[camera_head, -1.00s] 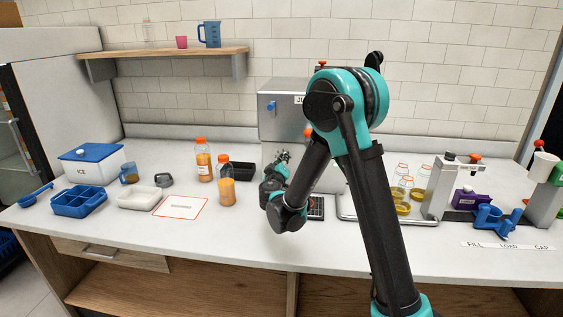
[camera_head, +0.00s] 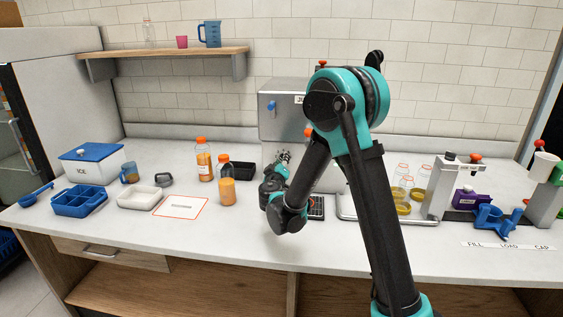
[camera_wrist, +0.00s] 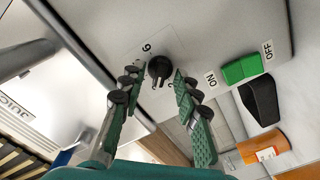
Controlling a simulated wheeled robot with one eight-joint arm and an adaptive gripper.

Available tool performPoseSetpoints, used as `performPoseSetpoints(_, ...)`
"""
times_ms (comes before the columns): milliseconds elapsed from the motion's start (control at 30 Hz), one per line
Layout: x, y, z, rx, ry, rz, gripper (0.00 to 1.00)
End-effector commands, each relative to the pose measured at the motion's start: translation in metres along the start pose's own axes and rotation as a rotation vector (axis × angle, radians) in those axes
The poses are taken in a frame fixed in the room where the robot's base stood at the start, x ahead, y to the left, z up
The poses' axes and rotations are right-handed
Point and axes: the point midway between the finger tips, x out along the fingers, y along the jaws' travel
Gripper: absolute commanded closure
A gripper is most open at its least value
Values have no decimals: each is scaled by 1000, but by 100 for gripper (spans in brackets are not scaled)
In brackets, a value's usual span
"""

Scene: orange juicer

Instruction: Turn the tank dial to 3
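The tank dial (camera_wrist: 160,67) is a small round black knob on the juicer's grey panel, with a "6" printed beside it in the wrist view. Its other markings are mostly hidden, and I cannot read its setting. My gripper (camera_wrist: 160,74) is open, its two green-padded fingers on either side of the dial with visible gaps. In the head view the steel juicer (camera_head: 281,105) stands at the back of the counter, partly behind my arm. My gripper (camera_head: 283,158) is in front of it there, and the dial is hidden.
A green ON/OFF switch (camera_wrist: 241,68) sits on the panel to the right of the dial in the wrist view. Two orange bottles, one in front (camera_head: 226,190), and a black tray (camera_head: 243,171) stand left of my gripper. A metal-rimmed tray with jars (camera_head: 403,190) lies right of my arm.

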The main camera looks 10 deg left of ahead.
Motion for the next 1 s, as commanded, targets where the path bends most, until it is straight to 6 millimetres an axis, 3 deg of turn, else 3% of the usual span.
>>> performPoseSetpoints(533, -98, -1, 0, 0, 2, -3, 68)
performPoseSetpoints(700, -112, 0, 0, 0, 1, -1, 68)
performPoseSetpoints(1000, -115, 0, 0, 0, 1, -1, 68)
